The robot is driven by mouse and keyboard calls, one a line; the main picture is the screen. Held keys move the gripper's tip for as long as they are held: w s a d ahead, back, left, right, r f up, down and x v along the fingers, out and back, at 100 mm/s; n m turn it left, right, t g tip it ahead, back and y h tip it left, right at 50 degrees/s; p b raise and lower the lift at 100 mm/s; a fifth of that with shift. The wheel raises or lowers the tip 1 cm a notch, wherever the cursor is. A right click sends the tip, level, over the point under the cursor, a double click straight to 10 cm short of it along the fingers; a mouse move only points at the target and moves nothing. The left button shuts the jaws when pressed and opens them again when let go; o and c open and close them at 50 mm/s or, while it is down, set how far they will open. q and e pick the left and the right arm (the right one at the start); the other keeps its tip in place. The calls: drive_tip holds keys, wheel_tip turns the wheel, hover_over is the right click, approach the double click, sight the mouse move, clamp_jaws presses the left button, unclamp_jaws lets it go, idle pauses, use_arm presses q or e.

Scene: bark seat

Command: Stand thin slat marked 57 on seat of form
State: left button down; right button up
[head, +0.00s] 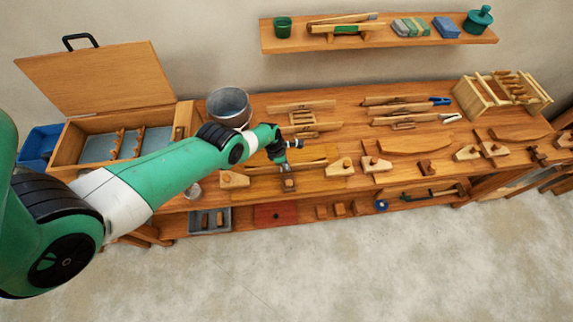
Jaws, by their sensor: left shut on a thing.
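My left gripper (289,180) reaches down over the front middle of the wooden bench (355,95), at a yellowish board (258,187). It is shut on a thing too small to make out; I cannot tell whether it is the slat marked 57. A thin wooden strip (312,163) shows right beside the gripper. No number can be read on any piece, and I cannot tell which piece is the form or its seat. My arm hides part of the bench's left side. My right gripper is not in view.
An open lidded wooden box (68,146) and a metal bucket (229,106) stand at the left. Wooden blocks (341,167) (375,163) sit along the front edge. A slatted rack (480,97) stands at the right. A wall shelf (380,35) hangs above.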

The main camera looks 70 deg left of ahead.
use_arm(q)
drive_tip(key=shift+f, duration=0.25)
idle(0.6)
drive_tip(key=c, duration=0.8)
unclamp_jaws()
drive_tip(key=shift+c, duration=0.2)
drive_tip(key=shift+f, duration=0.1)
wheel_tip(320, 180, up, 11)
drive_tip(key=p, duration=1)
drive_tip(key=shift+p, duration=0.4)
